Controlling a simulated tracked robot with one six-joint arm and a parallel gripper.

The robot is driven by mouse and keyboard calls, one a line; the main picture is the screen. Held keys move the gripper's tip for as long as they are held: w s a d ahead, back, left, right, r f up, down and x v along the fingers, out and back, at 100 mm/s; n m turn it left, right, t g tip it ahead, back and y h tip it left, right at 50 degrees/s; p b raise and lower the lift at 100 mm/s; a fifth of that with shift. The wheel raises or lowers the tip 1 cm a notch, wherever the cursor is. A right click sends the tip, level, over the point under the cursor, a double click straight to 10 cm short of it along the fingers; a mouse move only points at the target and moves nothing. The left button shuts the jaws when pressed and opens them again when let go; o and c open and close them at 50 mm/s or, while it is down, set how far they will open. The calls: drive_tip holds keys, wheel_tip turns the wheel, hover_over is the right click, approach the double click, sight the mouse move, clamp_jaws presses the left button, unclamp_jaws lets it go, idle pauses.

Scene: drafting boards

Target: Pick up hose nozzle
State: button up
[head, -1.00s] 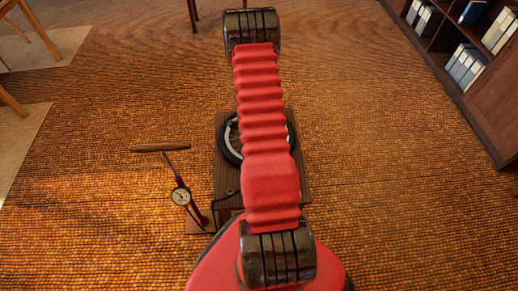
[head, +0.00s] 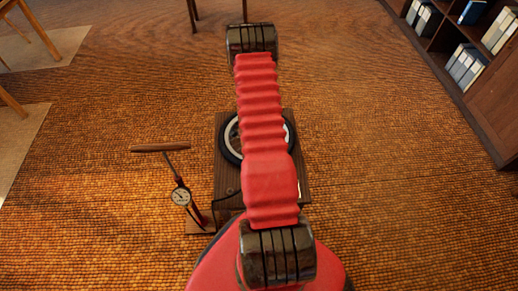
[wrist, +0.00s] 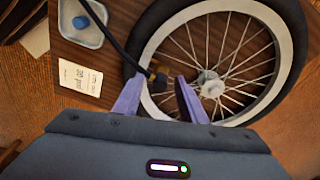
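The hose nozzle (wrist: 159,81) is a small dark and brass-coloured end on a black hose (wrist: 113,45) in the wrist view. It lies by the wheel's pale rim. My gripper (wrist: 160,77) has two purple fingers, which are apart. The nozzle appears between their tips in the picture; I cannot tell whether either finger touches it. The spoked wheel (wrist: 265,85) with a black tyre lies on a wooden board, also partly visible in the head view (head: 229,150). My red arm hides the gripper and nozzle in the head view.
A floor pump (head: 180,195) with a round gauge and wooden handle stands left of the wooden board (head: 226,185). A small tray (wrist: 70,35) with a blue cap and a printed card (wrist: 80,77) lie near the wheel.

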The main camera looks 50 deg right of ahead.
drive_tip(key=shift+c, duration=0.5)
clamp_jaws()
drive_tip(key=shift+r, duration=5)
